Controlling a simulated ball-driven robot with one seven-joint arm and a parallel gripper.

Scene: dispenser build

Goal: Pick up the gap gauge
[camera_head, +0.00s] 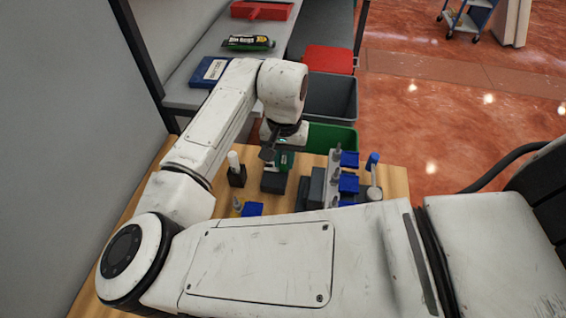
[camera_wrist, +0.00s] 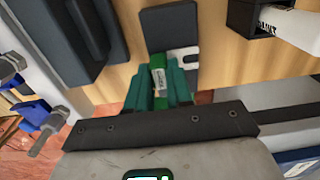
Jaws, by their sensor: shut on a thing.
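In the head view my gripper (camera_head: 284,158) points down at the end of my bent arm, just above a dark block (camera_head: 273,183) on the wooden bench. In the wrist view the green fingers (camera_wrist: 158,88) are shut on a narrow green piece with a pale label (camera_wrist: 159,78), which I take to be the gap gauge. The dark block, seen beyond the fingers, has a pale notched shape on it. My fingers hide part of the gauge, and I cannot tell whether it is clear of the block.
A black holder with a white bottle (camera_head: 236,168) stands to the left on the wooden bench (camera_head: 397,185). Blue-handled clamps (camera_head: 348,183) stand close on the right. Green (camera_head: 330,138) and grey (camera_head: 332,95) bins lie behind. A blue box (camera_head: 210,72) rests on the grey shelf.

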